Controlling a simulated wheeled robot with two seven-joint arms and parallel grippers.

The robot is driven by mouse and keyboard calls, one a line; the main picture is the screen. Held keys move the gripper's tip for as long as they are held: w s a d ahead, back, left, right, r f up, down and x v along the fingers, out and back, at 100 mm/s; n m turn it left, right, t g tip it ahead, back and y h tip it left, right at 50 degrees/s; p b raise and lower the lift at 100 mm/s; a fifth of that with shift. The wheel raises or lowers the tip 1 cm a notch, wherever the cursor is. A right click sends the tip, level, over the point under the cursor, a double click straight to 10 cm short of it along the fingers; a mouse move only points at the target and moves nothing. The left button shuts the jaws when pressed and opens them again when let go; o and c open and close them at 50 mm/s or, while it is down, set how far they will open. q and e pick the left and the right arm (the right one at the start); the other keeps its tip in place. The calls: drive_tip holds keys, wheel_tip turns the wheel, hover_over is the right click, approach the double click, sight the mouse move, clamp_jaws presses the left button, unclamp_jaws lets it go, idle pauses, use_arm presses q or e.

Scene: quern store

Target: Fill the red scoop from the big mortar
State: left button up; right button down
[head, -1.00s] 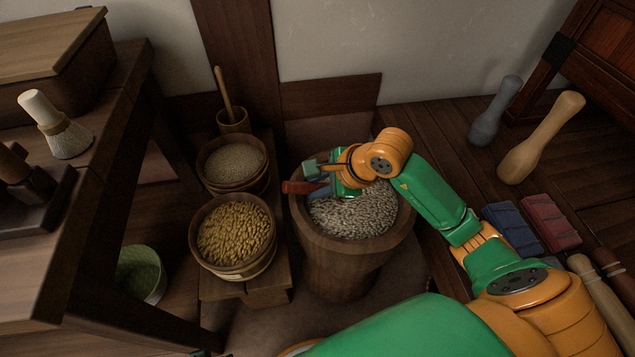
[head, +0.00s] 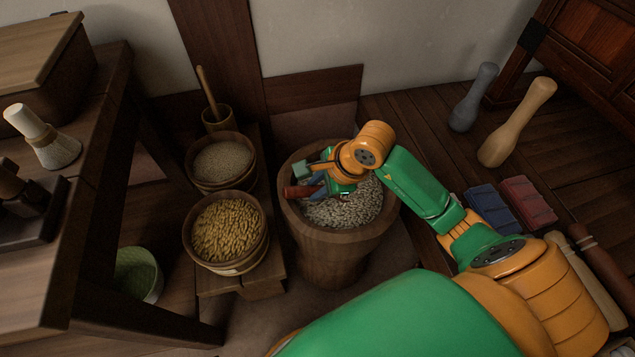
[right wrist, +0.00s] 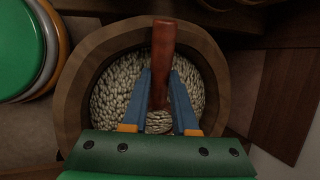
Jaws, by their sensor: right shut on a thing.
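The big mortar (head: 335,252) is a tall wooden tub of pale speckled grain (head: 345,210) in the middle of the head view. My right gripper (head: 312,188) is over its mouth, toward the left side. The gripper is shut on the handle of the red scoop (head: 297,191). In the right wrist view, the red handle (right wrist: 162,60) stands between the two blue fingers. Grain shows in a small round area nearer the palm, which looks like the scoop's bowl; how full it is, I cannot tell. My left gripper is not in view.
Left of the mortar, a low bench (head: 240,283) holds a tub of golden grain (head: 228,228), a tub of beige grain (head: 222,162) and a small mortar with a pestle (head: 216,118). A table (head: 95,125) stands left.

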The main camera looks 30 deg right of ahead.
drive_tip(key=shift+w+a+r+p, duration=0.1)
drive_tip(key=shift+w+r+p, duration=0.05)
drive_tip(key=shift+r+p, duration=0.25)
drive_tip(key=g+p, duration=0.1)
drive_tip(key=w+a+r+g+h+p, duration=0.1)
drive_tip(key=p, duration=0.1)
drive_tip(key=shift+w+g, duration=0.3)
drive_tip(key=shift+w+g+h+p, duration=0.15)
drive_tip(key=shift+g+h+p, duration=0.2)
drive_tip(key=shift+g+h, duration=0.25)
wheel_tip(320, 180, up, 3)
drive_tip(key=p, duration=0.3)
drive_tip(key=shift+r, duration=0.15)
drive_tip(key=shift+r+g+p, duration=0.3)
drive_tip(key=shift+r+p, duration=0.25)
drive_tip(key=shift+r, duration=0.2)
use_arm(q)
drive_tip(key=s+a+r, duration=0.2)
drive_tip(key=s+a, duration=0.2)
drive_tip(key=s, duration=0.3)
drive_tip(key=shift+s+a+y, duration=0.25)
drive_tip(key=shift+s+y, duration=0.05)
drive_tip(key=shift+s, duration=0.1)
use_arm(e)
drive_tip(key=shift+r, duration=0.1)
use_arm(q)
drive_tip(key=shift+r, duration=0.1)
